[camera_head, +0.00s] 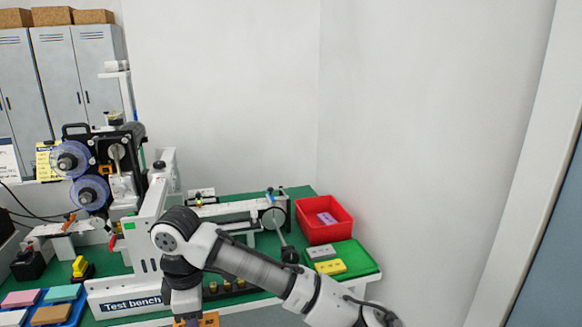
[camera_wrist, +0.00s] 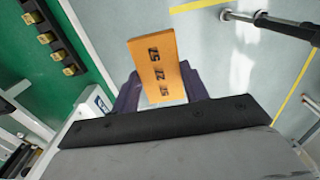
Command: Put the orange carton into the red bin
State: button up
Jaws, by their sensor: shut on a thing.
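The orange carton (camera_wrist: 158,60) is held between the two dark purple fingers of my gripper (camera_wrist: 162,90) in the wrist view. Its face with several dark marks is turned to the wrist camera. Floor shows behind it, off the edge of the green bench top. In the head view, only a small orange part (camera_head: 209,320) shows at the bottom edge, below my wrist; the fingers are not clear there. The red bin (camera_head: 328,237) stands at the bench's far right corner, beyond my arm. A pinkish-purple carton (camera_head: 326,218) lies inside it.
A green tray (camera_head: 368,262) with a grey carton (camera_head: 321,253) and a yellow carton (camera_head: 330,267) sits in front of the bin. A blue tray (camera_head: 74,315) with several cartons is at lower left. The Test bench machine (camera_head: 145,240) stands left of my arm.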

jog(key=w+d+f+m, duration=0.9)
jog(key=f+m, duration=0.2)
jog(key=f, duration=0.1)
jog(key=w+d+f+m, duration=0.8)
jog(key=d+f+m, duration=0.2)
jog(key=f, duration=0.3)
jog(key=s+f, duration=1.5)
jog(key=f, duration=0.1)
jog(key=shift+s+a+f+b, duration=0.15)
jog(key=shift+s+f+b, duration=0.15)
jog(key=shift+f+b, duration=0.1)
jog(key=shift+w, duration=0.2)
